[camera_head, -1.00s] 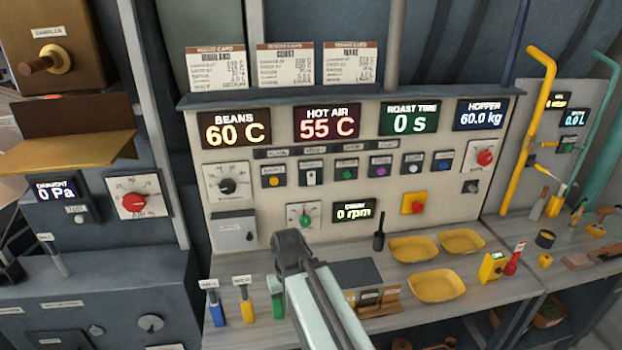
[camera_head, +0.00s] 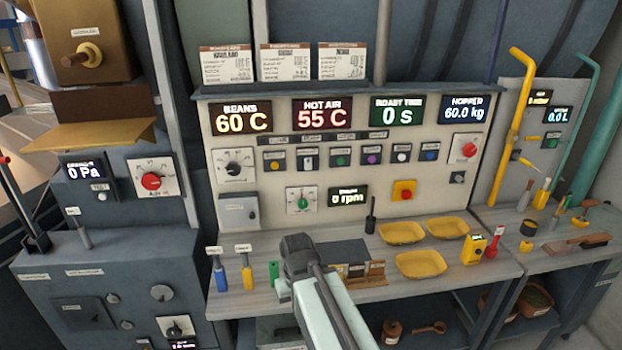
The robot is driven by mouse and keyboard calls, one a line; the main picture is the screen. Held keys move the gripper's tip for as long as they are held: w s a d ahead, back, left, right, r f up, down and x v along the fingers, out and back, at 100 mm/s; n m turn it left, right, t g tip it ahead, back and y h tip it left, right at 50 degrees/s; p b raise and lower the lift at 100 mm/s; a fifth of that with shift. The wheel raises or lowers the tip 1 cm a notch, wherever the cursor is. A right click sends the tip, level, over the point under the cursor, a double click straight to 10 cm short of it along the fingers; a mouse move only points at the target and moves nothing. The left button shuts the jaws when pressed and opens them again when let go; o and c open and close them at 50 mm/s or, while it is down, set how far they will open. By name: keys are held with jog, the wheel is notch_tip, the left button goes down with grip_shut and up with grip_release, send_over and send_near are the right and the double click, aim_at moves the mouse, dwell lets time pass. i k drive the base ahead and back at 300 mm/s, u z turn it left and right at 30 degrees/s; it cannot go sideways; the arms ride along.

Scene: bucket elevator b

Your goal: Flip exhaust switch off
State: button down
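The control panel (camera_head: 275,210) faces me, with a row of small switch plates below its displays. The row holds a yellow one (camera_head: 274,159), a white one (camera_head: 308,159), a green one (camera_head: 340,157), a purple one (camera_head: 372,154), a pale one (camera_head: 401,153) and a blue one (camera_head: 430,151). Their labels are too small to read, so I cannot tell which, if any, is the exhaust switch. My pale arm link rises from the bottom edge to a dark joint in front of the bench. My gripper does not show.
The bench (camera_head: 215,297) holds yellow trays (camera_head: 421,265) and blue and yellow handled tools. A dial panel with a red knob (camera_head: 151,181) is at left, above a grey cabinet (camera_head: 45,262). Yellow pipe (camera_head: 516,130) stands at right.

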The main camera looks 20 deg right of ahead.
aim_at(307, 161)
jog(key=z, duration=0.6)
jog(key=k, duration=1.15)
jog(key=u, duration=1)
jog(key=i, duration=1.7)
jog(key=u, duration=0.05)
